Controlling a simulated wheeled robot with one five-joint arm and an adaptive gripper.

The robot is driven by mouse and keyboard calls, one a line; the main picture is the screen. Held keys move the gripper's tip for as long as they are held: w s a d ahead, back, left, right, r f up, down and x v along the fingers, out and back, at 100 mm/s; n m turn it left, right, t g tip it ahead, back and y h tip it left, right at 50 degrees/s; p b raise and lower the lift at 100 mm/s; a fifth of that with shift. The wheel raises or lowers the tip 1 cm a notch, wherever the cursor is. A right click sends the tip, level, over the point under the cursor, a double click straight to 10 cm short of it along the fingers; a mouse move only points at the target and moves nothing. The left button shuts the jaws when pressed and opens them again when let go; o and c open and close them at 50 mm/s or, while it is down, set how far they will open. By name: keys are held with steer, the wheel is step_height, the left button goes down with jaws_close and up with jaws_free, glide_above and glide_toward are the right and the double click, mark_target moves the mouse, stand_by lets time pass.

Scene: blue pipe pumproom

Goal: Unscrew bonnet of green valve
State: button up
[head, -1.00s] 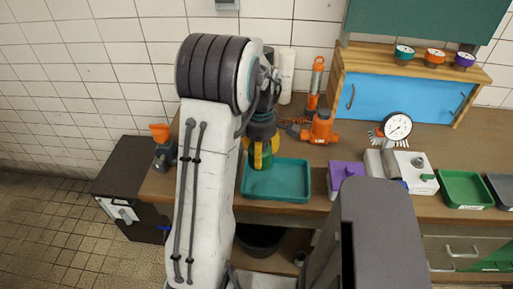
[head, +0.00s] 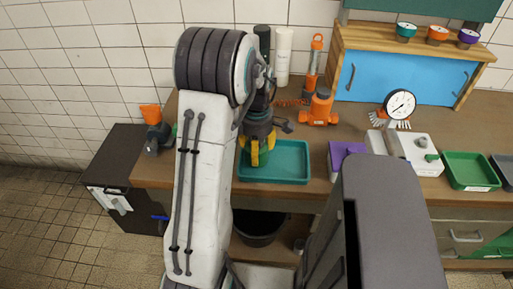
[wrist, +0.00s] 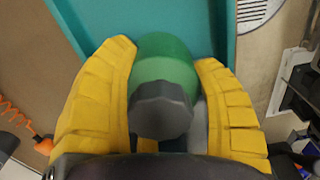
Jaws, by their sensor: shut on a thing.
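In the wrist view a green valve (wrist: 172,65) with a round green body and a dark grey faceted cap (wrist: 160,110) stands between the yellow fingers of my gripper (wrist: 168,100). The fingers press in on it from both sides. I cannot tell whether they bear on the cap or on the green part. In the head view my gripper (head: 257,155) points down at the left part of a teal tray (head: 285,178). Only a little green shows beside its fingers there, and the valve's lower part is hidden.
An orange tool (head: 319,106) and a tall orange-and-grey tool (head: 314,65) stand behind the tray. A dark-and-orange object (head: 156,130) stands at the bench's left end.

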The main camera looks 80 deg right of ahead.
steer(key=shift+f, duration=0.4)
steer(key=o, duration=1.5)
steer(key=shift+r, duration=0.1)
steer(key=shift+r+p, duration=3.4)
steer(key=shift+r, duration=1.05)
